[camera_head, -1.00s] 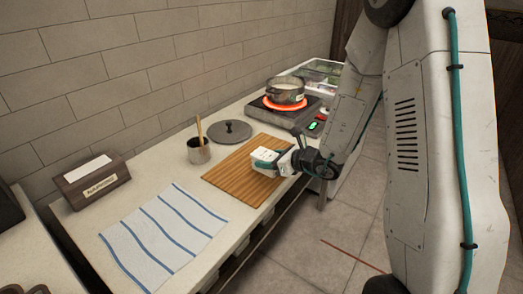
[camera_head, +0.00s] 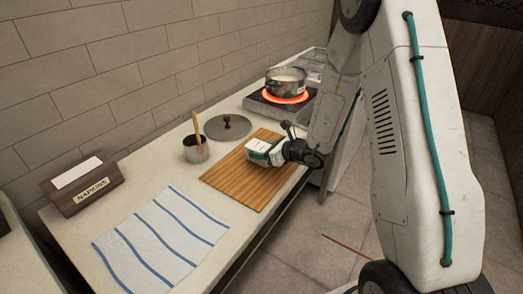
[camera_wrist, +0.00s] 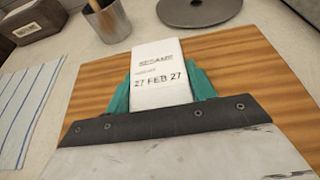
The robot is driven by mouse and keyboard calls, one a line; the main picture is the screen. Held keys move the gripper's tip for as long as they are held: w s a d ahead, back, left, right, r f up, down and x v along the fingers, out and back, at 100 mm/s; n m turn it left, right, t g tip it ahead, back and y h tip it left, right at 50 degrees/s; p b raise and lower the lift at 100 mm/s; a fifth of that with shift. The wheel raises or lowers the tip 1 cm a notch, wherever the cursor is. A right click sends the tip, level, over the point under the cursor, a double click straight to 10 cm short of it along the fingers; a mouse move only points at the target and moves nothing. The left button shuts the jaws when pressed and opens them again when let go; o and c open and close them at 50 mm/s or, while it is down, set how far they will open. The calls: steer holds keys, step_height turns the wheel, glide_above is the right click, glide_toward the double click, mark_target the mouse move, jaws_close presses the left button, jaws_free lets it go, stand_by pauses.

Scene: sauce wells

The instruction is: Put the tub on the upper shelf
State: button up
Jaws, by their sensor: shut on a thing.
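A white tub (camera_wrist: 158,68) with a printed label reading 27 FEB 27 sits between the teal fingers of my gripper (camera_wrist: 160,88) in the wrist view. My gripper is shut on it. In the head view my gripper (camera_head: 264,152) holds the white tub (camera_head: 258,146) low over the wooden board (camera_head: 227,183). I cannot tell whether the tub touches the board. No upper shelf can be made out in either view.
A steel pot (camera_head: 286,84) stands on a glowing burner. A dark lid (camera_head: 226,128), a steel cup with a wooden handle (camera_head: 196,150), a napkin box (camera_head: 84,185) and a striped cloth (camera_head: 160,240) lie along the counter against the brick wall.

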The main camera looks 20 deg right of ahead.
steer(key=shift+f, duration=0.1)
steer(key=o, duration=1.2)
